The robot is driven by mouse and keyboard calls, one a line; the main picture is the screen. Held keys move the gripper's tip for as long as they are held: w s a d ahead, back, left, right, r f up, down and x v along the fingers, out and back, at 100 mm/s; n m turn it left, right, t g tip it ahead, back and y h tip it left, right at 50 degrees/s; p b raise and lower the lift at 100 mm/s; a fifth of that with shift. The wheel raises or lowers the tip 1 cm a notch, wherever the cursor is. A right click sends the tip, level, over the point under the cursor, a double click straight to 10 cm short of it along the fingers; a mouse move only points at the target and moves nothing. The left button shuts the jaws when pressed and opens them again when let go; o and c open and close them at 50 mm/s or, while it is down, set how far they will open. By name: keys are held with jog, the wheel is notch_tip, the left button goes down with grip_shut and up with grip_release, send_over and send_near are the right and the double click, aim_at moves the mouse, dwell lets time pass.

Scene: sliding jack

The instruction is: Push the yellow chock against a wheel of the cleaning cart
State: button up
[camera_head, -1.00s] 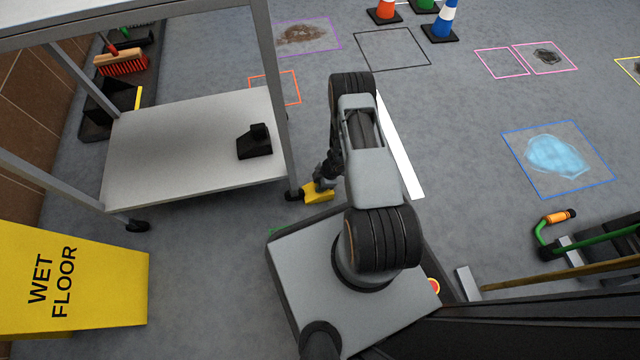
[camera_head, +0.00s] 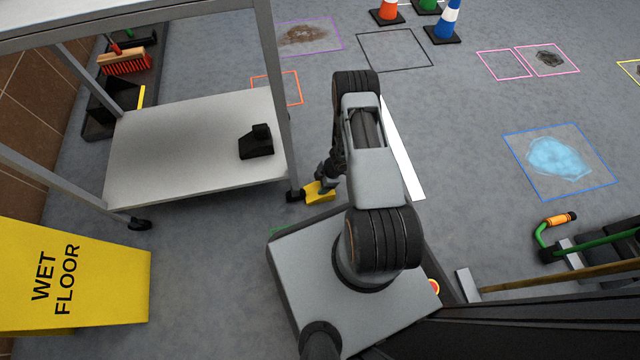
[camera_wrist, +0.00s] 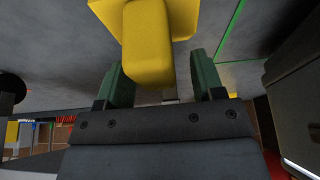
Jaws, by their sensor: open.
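The yellow chock (camera_head: 321,191) lies on the floor beside the black front-right wheel (camera_head: 295,196) of the cleaning cart (camera_head: 190,150). In the head view it looks very close to that wheel; I cannot tell whether they touch. My gripper (camera_wrist: 164,78) is open, with its green fingers on either side of the lower end of the chock (camera_wrist: 147,45) in the wrist view. A dark round shape, perhaps the cart wheel (camera_wrist: 10,88), shows at the left edge of the wrist view. In the head view my arm partly hides the gripper.
A yellow wet-floor sign (camera_head: 70,280) stands at lower left. A black block (camera_head: 256,143) sits on the cart's lower shelf. A green-handled jack (camera_head: 580,238) is at right. Cones (camera_head: 445,22) stand at the back. Open floor lies right of my arm.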

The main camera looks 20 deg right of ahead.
jog(key=p+v, duration=0.5)
jog(key=v, duration=0.7)
jog(key=shift+r+p, duration=0.3)
jog(key=shift+p, duration=0.1)
jog(key=shift+s, duration=0.2)
